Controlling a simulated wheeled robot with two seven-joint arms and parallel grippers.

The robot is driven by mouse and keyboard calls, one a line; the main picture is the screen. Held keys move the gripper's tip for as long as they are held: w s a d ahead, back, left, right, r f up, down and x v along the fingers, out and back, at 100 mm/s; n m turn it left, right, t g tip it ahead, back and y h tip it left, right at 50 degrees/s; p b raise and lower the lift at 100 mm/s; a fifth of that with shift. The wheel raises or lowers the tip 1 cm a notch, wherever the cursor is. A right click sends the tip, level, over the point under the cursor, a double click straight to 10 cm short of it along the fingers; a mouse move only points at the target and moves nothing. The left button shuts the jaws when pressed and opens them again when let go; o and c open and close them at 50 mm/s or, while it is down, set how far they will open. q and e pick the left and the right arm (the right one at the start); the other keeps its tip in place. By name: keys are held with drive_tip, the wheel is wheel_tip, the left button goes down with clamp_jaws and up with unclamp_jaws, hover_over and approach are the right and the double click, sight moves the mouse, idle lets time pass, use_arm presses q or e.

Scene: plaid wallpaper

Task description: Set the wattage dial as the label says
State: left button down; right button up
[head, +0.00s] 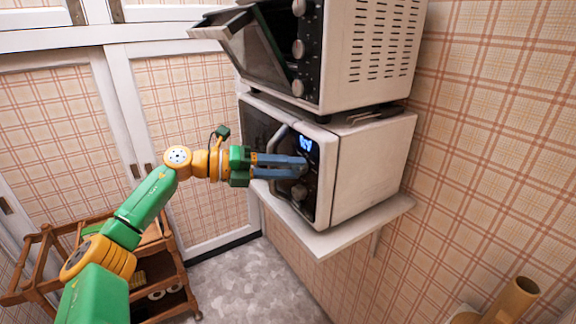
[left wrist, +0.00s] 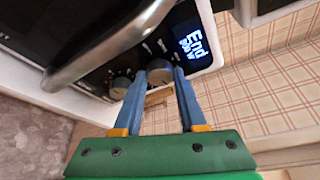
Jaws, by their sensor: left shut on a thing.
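The white microwave (head: 372,170) stands on a wall shelf, with a black front, a lit blue display (head: 306,145) and two dials below it. My left gripper (head: 303,166) reaches the front from the left, its blue fingers around the upper dial. In the left wrist view, the fingers (left wrist: 160,80) are shut on this round grey dial (left wrist: 160,70). The second dial (left wrist: 120,86) sits beside the fingers, farther from the display (left wrist: 193,44). The display shows "End" and a second line too small to read surely. I see no readable label. My right gripper is out of view.
The microwave's door handle (head: 277,143) runs close to my left fingers. A toaster oven (head: 368,50) with its door hanging open stands on top. The white shelf (head: 335,238) juts out below. A wooden cart (head: 170,268) stands at the lower left.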

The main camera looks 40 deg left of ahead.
sight(295, 172)
use_arm(q)
drive_tip(key=shift+m+y, duration=0.3)
drive_tip(key=shift+m, duration=0.2)
idle(0.4)
drive_tip(key=shift+c, duration=2.3)
unclamp_jaws()
drive_tip(key=v, duration=0.1)
drive_tip(key=b+v, duration=0.2)
drive_tip(key=shift+s+a+f, duration=0.1)
drive_tip(key=shift+a+f, duration=0.05)
drive_tip(key=shift+f, duration=0.15)
drive_tip(key=v, duration=0.2)
drive_tip(key=r+b+v, duration=0.1)
drive_tip(key=shift+s+a, duration=0.15)
drive_tip(key=shift+s, duration=0.15)
